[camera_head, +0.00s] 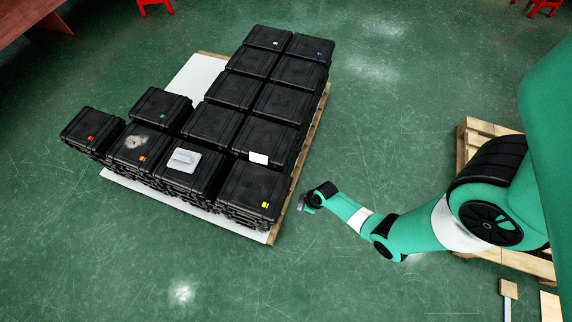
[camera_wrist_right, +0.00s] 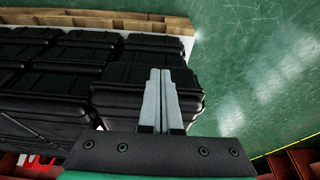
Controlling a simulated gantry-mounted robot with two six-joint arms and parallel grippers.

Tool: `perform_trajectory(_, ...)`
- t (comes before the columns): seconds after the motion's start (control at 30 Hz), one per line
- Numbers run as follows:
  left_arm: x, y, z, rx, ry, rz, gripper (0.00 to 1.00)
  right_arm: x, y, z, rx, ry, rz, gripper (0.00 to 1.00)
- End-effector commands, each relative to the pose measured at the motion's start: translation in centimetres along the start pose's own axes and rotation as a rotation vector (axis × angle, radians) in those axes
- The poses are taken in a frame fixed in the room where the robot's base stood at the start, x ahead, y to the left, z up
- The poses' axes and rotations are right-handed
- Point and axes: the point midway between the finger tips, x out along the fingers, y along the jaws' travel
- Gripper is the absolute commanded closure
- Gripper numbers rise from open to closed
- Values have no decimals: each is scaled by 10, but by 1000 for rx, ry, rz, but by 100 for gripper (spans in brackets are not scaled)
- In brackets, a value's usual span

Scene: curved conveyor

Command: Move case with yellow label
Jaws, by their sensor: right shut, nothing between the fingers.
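The black case with the yellow label (camera_head: 252,192) sits at the near right corner of the stacked cases in the head view. Its small yellow label (camera_head: 265,205) faces up near the case's right edge. My right gripper (camera_head: 303,203) is just right of this case, apart from it, beyond the pallet edge. In the right wrist view its two grey fingers (camera_wrist_right: 160,95) are together with nothing between them. A black case (camera_wrist_right: 150,80) lies behind the fingers there; its label does not show. My left gripper is not in view.
Several other black cases (camera_head: 212,125) stand close together on a wooden pallet (camera_head: 310,135) with a white sheet (camera_head: 195,78). A grey object (camera_head: 184,160) and a white object (camera_head: 259,158) lie on two cases. Another pallet (camera_head: 480,130) is at right. Green floor between is clear.

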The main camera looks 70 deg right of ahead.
Motion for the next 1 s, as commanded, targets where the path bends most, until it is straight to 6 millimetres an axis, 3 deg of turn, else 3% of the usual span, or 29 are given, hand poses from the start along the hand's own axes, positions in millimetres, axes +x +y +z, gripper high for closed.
perform_trajectory(0.27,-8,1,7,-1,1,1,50,13,1,0,1,2,1,100)
perform_trajectory(0.7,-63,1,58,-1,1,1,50,108,2,0,0,2,2,100)
perform_trajectory(0.8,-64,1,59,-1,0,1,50,108,2,-19,-4,7,3,100)
perform_trajectory(1.0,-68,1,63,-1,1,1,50,111,2,-38,-1,3,2,100)
